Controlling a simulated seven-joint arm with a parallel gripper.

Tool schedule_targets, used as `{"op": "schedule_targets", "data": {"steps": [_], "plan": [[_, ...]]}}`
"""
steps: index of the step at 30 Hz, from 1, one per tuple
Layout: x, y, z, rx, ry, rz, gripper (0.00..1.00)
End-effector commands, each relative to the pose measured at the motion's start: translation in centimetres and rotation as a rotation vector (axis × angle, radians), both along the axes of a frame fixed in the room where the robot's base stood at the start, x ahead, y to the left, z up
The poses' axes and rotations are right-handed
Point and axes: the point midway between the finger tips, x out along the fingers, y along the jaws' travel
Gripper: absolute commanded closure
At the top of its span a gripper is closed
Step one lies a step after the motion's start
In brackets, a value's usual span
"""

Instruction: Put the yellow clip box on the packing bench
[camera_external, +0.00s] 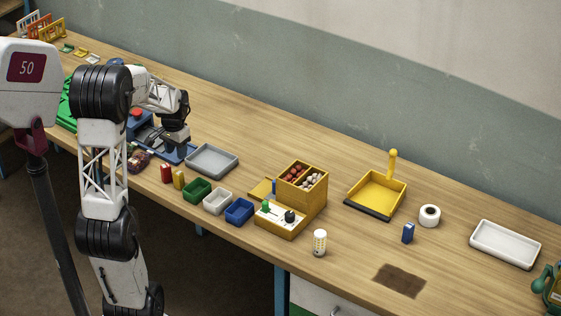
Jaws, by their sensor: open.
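A small upright yellow box (179,180), which looks like the yellow clip box, stands near the front edge of the long wooden bench (330,150). It is just right of a similar red box (166,173). My gripper (178,150) is open and points down above a blue flat base (181,154), behind the two boxes and apart from them. Its fingertips are small and dark, and nothing shows between them. Which surface is the packing bench cannot be told for certain.
Green (197,189), white (217,201) and blue (239,210) bins stand right of the yellow box. A grey tray (212,160) lies behind them. A yellow compartment box (305,196), a yellow dustpan (377,193) and a white tray (505,244) stand farther right. The back middle is clear.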

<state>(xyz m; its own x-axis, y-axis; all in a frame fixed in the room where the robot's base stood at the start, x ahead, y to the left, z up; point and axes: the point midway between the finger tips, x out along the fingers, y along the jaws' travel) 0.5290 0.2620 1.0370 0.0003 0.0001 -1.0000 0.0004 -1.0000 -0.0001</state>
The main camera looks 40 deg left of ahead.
Motion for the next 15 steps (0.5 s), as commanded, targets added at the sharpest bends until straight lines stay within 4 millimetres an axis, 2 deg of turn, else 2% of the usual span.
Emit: {"op": "schedule_targets", "data": {"steps": [8, 11, 15], "plan": [[-0.2, -0.9, 0.5, 0.003, -0.005, -0.002, 0.56], [-0.6, -2.2, 1.3, 0.006, -0.014, -0.003, 0.56], [-1.8, -5.3, 3.1, 0.014, -0.034, -0.007, 0.56]]}}
